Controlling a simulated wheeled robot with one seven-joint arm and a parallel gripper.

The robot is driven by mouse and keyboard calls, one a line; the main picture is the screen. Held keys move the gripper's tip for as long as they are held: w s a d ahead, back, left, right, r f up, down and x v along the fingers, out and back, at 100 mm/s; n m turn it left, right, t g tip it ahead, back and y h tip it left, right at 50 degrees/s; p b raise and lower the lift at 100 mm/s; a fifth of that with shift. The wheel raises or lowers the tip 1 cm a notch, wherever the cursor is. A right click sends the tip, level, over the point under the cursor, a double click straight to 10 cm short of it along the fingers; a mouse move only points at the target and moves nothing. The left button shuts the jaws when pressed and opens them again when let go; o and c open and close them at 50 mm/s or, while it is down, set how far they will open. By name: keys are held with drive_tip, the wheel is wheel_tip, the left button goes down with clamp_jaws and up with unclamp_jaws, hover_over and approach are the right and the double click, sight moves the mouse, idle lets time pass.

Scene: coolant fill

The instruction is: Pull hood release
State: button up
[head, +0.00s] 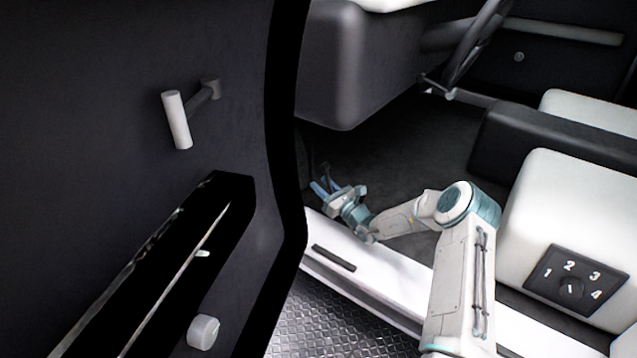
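My gripper (322,186), with blue fingers, is low in the car's footwell, just inside the door opening, beside the dark left side wall. A small dark part, possibly the hood release lever, shows right at the fingertips; it is too dark and small to tell its shape. I cannot tell whether the fingers touch it or have closed on it. My arm reaches in from the lower right over the white door sill (400,283).
The open door (110,60) fills the left, with a window crank (177,120), armrest (226,190) and round knob (203,332). The dashboard (345,70) overhangs the footwell. The seat (560,195) with a numbered dial (571,287) stands right. The footwell floor (420,140) is clear.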

drive_tip(key=p+v, duration=0.3)
drive_tip(key=v, duration=0.9)
drive_tip(key=shift+a+f, duration=0.1)
drive_tip(key=s+a+r+n+g+p, duration=0.4)
drive_tip(key=s+r+n+g+p, duration=0.15)
drive_tip(key=r, duration=0.35)
drive_tip(key=s+a+r+n+g+p, duration=0.45)
drive_tip(key=s+r+n, duration=0.2)
drive_tip(key=r, duration=0.35)
drive_tip(key=s+a+r+n+g+p, duration=0.3)
drive_tip(key=s+r+n+g+p, duration=0.25)
drive_tip(key=r, duration=0.35)
drive_tip(key=s+d+r+n+h+p, duration=0.3)
drive_tip(key=s+d+r+h+p, duration=0.1)
drive_tip(key=s+r, duration=0.3)
drive_tip(key=s+d+r+n+t+h+p, duration=0.1)
drive_tip(key=s+d+r+n+h+p, duration=0.3)
drive_tip(key=r, duration=0.7)
drive_tip(key=s+d+r+n+t+h+p, duration=0.1)
drive_tip(key=s+d+r+n+h+p, duration=0.3)
drive_tip(key=s+r+p, duration=0.4)
drive_tip(key=shift+s+r, duration=0.85)
drive_tip(key=shift+s, duration=0.05)
